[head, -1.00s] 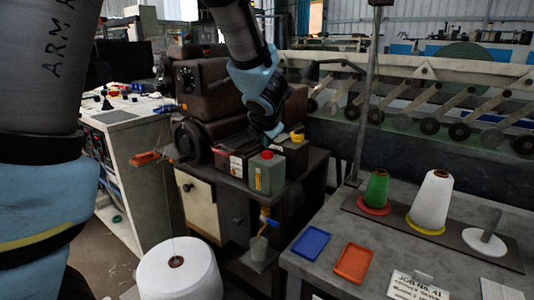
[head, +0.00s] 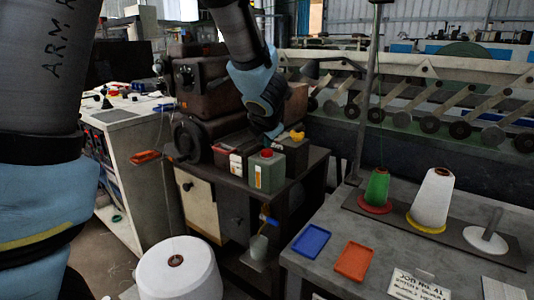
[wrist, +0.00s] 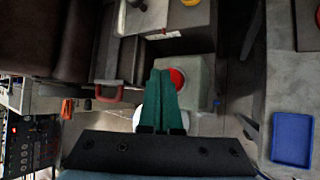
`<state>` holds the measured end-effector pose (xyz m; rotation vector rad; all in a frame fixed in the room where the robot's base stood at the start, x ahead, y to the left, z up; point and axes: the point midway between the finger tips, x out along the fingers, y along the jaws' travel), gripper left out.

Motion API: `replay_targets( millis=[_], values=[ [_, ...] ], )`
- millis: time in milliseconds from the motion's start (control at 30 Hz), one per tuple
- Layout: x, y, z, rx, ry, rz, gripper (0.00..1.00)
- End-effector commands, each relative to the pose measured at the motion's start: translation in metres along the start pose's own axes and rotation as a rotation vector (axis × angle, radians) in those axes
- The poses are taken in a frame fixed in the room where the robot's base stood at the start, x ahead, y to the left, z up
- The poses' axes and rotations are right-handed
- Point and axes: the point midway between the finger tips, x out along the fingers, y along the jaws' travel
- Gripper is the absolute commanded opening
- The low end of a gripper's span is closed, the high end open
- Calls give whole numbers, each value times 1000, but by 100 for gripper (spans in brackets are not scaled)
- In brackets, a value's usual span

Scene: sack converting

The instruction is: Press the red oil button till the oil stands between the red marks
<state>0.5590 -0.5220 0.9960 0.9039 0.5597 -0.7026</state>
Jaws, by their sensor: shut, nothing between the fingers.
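The green-grey oil box (head: 268,174) stands on the dark machine bench, with the red oil button (head: 267,153) on its top. A narrow upright sight strip (head: 258,177) shows on its front; the oil level and red marks are too small to read. My gripper (head: 270,137) is just above and behind the button, apparently apart from it. In the wrist view, my gripper's green fingers (wrist: 160,74) are together and empty, pointing past the red button (wrist: 179,79), partly covering its left side. The oil box top (wrist: 200,72) shows around it.
A darker box with a yellow cap (head: 297,136) stands close behind the oil box. A blue-handled tap (head: 268,220) hangs below the bench front. The right table holds a blue tray (head: 311,241), an orange tray (head: 353,262) and thread cones.

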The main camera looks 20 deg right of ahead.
Motion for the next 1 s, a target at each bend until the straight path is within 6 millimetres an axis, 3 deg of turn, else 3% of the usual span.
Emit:
replay_targets(
  millis=[1000],
  values=[
    [6,-4,-4,0,0,0,0]
  ],
)
